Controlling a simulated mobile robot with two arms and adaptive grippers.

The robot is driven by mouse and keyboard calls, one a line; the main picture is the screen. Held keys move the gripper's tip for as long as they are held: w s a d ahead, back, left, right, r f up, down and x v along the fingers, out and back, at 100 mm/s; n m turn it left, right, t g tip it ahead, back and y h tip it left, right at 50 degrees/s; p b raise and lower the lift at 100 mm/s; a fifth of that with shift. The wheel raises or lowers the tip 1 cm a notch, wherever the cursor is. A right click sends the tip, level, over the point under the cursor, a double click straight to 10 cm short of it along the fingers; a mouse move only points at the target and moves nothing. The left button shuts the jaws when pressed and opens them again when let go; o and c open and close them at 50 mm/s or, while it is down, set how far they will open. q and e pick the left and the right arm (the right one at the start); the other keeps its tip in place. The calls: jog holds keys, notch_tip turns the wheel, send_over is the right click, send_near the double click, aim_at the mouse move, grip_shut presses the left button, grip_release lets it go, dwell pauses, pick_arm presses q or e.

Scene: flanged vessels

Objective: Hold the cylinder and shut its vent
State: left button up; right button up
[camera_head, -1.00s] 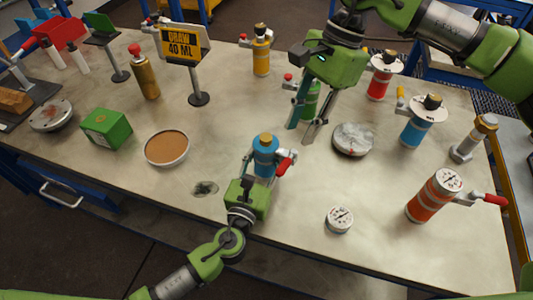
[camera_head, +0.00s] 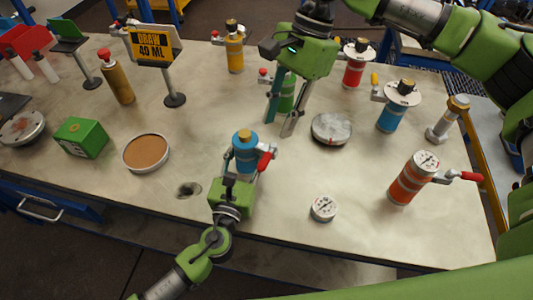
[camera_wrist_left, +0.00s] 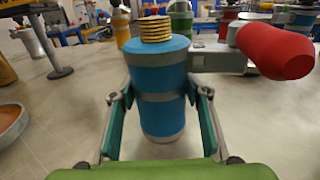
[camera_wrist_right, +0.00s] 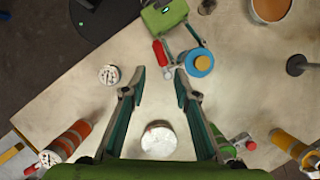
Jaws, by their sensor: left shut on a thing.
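The blue cylinder (camera_head: 246,160) has a brass cap and stands upright on the table. My left gripper (camera_wrist_left: 158,115) has its fingers on either side of it and is shut on it. A side fitting with a red handle (camera_head: 266,161) sticks out on its right; the handle is large in the left wrist view (camera_wrist_left: 275,50). My right gripper (camera_head: 280,128) is open and empty above the table, behind the blue cylinder. In the right wrist view the red handle (camera_wrist_right: 160,53) lies beyond my right fingertips (camera_wrist_right: 158,78), with bare table between them.
A grey round disc (camera_head: 332,129) and a small gauge (camera_head: 323,208) lie to the right. A green cylinder (camera_head: 287,95) stands behind my right fingers. An orange cylinder (camera_head: 408,186) with a red handle stands at the right. A brown dish (camera_head: 146,152) lies left.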

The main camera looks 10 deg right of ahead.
jog(key=shift+o, duration=0.5)
jog(key=n+t+h, duration=0.5)
jog(key=n+h, duration=0.1)
jog(key=h, duration=0.2)
send_near(264, 157)
jog(key=x, duration=0.8)
jog(key=shift+w+d+f, duration=0.1)
jog(key=shift+d+f, duration=0.05)
jog(key=shift+f, duration=0.1)
grip_shut()
